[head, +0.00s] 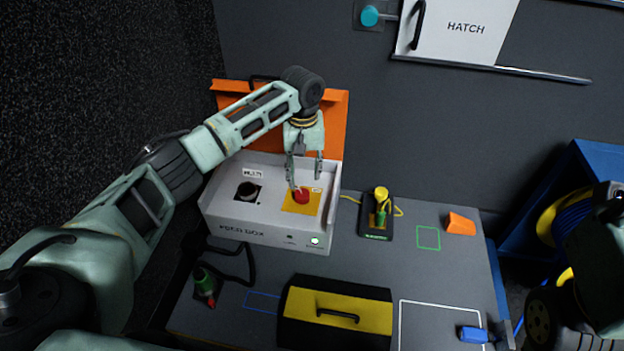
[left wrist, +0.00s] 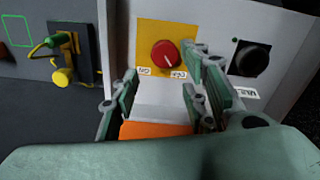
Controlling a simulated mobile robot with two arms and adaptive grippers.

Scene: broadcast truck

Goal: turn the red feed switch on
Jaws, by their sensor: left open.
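The red feed switch (head: 301,195) is a round red knob on a yellow plate, on top of the white feed box (head: 270,235). In the left wrist view the red knob (left wrist: 165,55) has a white pointer line and small ON and OFF labels below it. My left gripper (head: 305,178) is open, fingers pointing down, just above and behind the knob. The left wrist view shows its fingers apart (left wrist: 160,100), with nothing between them and the knob beyond. I cannot tell whether a fingertip touches the knob. My right gripper is not clearly visible.
An orange lid (head: 335,125) stands behind the box. A black pad with a yellow-green plug (head: 376,215), an orange wedge (head: 460,224) and a yellow-black case (head: 340,312) are on the table.

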